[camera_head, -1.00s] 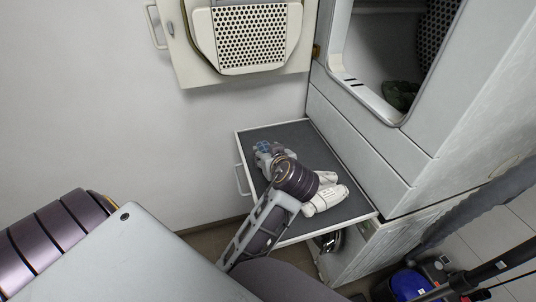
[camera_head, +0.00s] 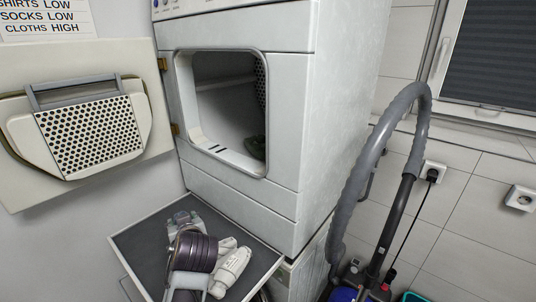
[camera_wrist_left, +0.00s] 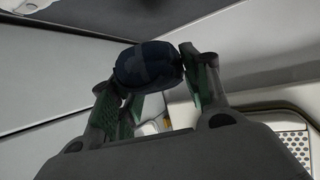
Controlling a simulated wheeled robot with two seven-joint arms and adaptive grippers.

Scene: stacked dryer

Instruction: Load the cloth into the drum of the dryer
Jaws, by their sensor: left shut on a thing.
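The white dryer (camera_head: 250,205) stands with its drum opening uncovered. A dark green cloth (camera_head: 257,146) lies inside at the right of the opening. My left gripper (camera_head: 184,220) is over the grey pull-out shelf (camera_head: 145,245), below the opening. In the left wrist view its fingers (camera_wrist_left: 150,75) are shut on a dark blue bundled cloth (camera_wrist_left: 148,66). In the head view this cloth is mostly hidden or too small to make out. My right gripper is not in view.
The open dryer door (camera_head: 90,130) swings out at left. A vacuum cleaner with a grey hose (camera_head: 362,165) stands to the dryer's right. A printed sign (camera_head: 42,18) hangs at top left.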

